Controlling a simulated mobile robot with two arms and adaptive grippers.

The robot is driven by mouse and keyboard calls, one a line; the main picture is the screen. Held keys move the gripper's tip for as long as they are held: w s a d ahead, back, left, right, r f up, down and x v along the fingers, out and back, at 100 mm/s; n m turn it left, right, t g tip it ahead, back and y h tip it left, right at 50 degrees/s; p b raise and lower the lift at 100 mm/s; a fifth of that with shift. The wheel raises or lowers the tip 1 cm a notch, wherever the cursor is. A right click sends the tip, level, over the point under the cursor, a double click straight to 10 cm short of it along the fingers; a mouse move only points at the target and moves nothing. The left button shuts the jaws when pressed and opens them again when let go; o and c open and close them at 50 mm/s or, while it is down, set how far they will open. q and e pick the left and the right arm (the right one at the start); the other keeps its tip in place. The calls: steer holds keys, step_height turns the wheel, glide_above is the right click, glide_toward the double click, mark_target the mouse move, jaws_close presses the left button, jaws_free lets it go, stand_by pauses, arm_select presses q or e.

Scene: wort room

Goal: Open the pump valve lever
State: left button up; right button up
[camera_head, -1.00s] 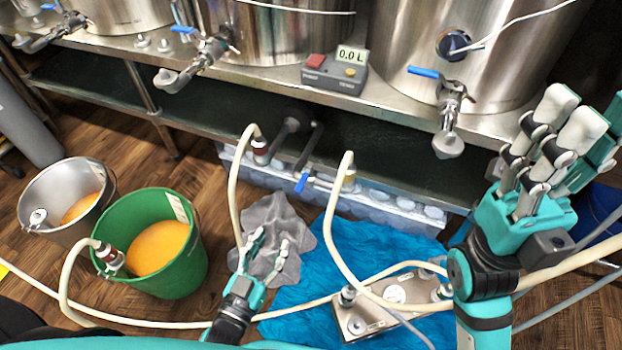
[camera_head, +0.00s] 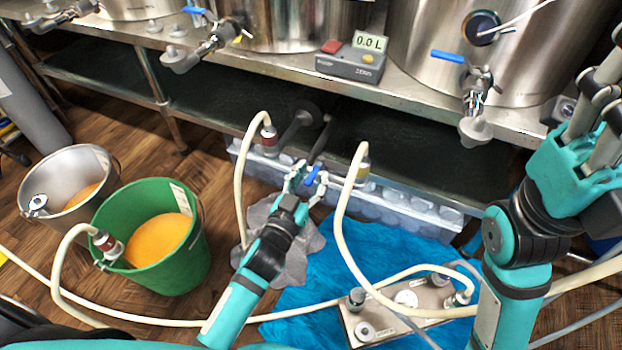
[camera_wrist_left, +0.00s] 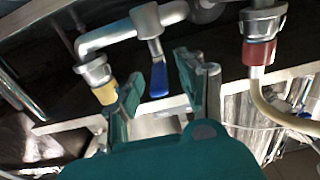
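The pump valve lever (camera_head: 313,174) is a small blue handle under the shelf, between two hose couplings. In the left wrist view the blue lever (camera_wrist_left: 159,79) hangs down from a metal pipe fitting (camera_wrist_left: 147,22). My left gripper (camera_head: 306,180) reaches up to the lever, with its fingers on either side of it. In the left wrist view my left gripper (camera_wrist_left: 165,85) is open, with a gap between each finger and the lever. My right gripper (camera_head: 598,110) is raised at the right edge, partly cut off by the frame, away from the lever.
A hose with a red coupling (camera_head: 269,138) is left of the lever, one with a yellow coupling (camera_head: 362,170) right. The steel shelf (camera_head: 420,112) overhangs the valve. A green bucket (camera_head: 150,270) stands at left. A blue cloth (camera_head: 400,246) and a metal box (camera_head: 435,296) lie below.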

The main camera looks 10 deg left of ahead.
arm_select(q)
steer(key=shift+w, duration=0.15)
jaws_close()
stand_by(0.4)
